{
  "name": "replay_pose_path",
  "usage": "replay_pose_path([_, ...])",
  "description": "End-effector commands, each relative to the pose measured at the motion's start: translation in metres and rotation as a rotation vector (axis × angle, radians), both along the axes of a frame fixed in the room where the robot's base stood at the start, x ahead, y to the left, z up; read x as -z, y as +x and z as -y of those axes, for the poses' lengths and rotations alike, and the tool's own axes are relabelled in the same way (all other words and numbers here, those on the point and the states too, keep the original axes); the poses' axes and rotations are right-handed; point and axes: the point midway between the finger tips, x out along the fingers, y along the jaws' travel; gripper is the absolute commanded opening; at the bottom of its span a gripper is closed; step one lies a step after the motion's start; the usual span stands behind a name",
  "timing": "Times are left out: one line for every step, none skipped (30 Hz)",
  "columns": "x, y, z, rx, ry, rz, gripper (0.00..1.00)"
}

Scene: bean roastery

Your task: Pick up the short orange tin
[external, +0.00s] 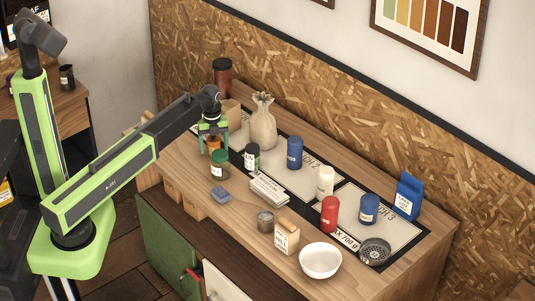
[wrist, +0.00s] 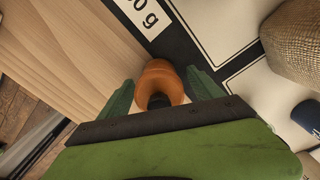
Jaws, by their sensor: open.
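The short orange tin (wrist: 163,79) stands between the spread fingers of my gripper (wrist: 160,90) in the wrist view. A dark round part of it shows near the gripper's edge. In the external view my gripper (external: 213,135) is over the far left part of the counter, and a bit of the orange tin (external: 214,144) shows below it. The gripper is open, with a finger on each side of the tin. I cannot tell whether either finger touches it.
A green tin (external: 219,166) and a dark tin (external: 252,157) stand close by. A burlap sack (external: 263,124) is to the right. Several tins, a white bowl (external: 320,261) and a blue bag (external: 408,197) stand further right.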

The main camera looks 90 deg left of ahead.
Motion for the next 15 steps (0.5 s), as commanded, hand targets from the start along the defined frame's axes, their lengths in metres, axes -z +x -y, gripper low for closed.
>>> replay_pose_path([-0.0019,0.0000,-0.0001,0.000,0.000,0.000,0.75])
replay_pose_path([-0.0020,-0.0001,0.0000,0.000,0.000,0.000,0.75])
replay_pose_path([-0.0021,-0.0001,0.0000,0.000,0.000,0.000,0.73])
replay_pose_path([-0.0021,-0.0001,0.0000,0.000,0.000,0.000,0.69])
replay_pose_path([-0.0021,-0.0001,-0.0001,0.000,0.000,0.000,0.66])
replay_pose_path([-0.0021,-0.0001,-0.0001,0.000,0.000,0.000,0.60])
replay_pose_path([-0.0021,-0.0001,-0.0001,0.000,0.000,0.000,0.56])
replay_pose_path([-0.0021,-0.0001,-0.0001,0.000,0.000,0.000,0.52])
replay_pose_path([-0.0021,-0.0001,-0.0001,0.000,0.000,0.000,0.47])
replay_pose_path([-0.0021,-0.0001,-0.0001,0.000,0.000,0.000,0.43])
replay_pose_path([-0.0021,-0.0001,-0.0001,0.000,0.000,0.000,0.39])
replay_pose_path([-0.0021,-0.0001,-0.0001,0.000,0.000,0.000,0.34])
replay_pose_path([-0.0021,-0.0001,-0.0001,0.000,0.000,0.000,0.30])
replay_pose_path([-0.0021,-0.0001,-0.0001,0.000,0.000,0.000,0.26])
replay_pose_path([-0.0021,-0.0001,-0.0001,0.000,0.000,0.000,0.21])
